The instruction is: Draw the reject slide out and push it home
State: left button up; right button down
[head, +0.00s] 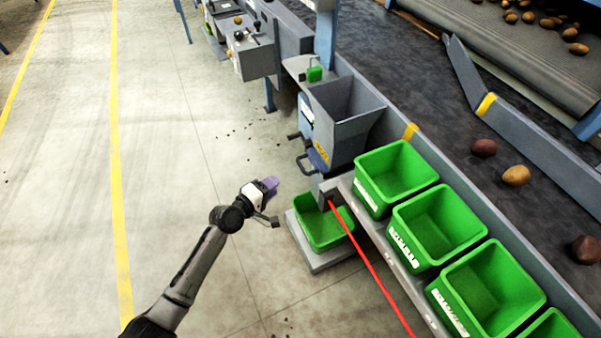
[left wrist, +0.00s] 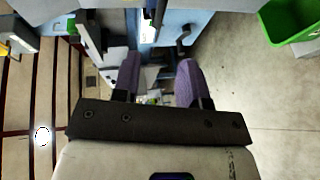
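The grey sorting hopper (head: 345,115) stands against the belt side, with a blue front. Dark handles stick out of that front; the lower handle (head: 307,163) is probably on the reject slide. I cannot tell how far the slide is out. My left gripper (head: 271,187) is to the left of the handles and apart from them. In the left wrist view its two purple fingers (left wrist: 158,80) are spread with nothing held between them. The blue front (left wrist: 150,28) and a dark handle (left wrist: 183,40) show ahead, beyond the fingers. My right gripper is not in view.
A green bin (head: 316,244) stands on a low grey platform (head: 325,262) below the hopper. Several green crates (head: 395,207) line the belt side. A red bar (head: 368,262) slants down from the crate shelf. The concrete floor (head: 160,150) on the left is free.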

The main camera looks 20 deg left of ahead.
aim_at(301, 165)
pick_arm(q)
jog(key=shift+b+x, duration=3.1)
jog(key=shift+x, duration=3.8)
jog(key=shift+c, duration=0.2)
grip_shut()
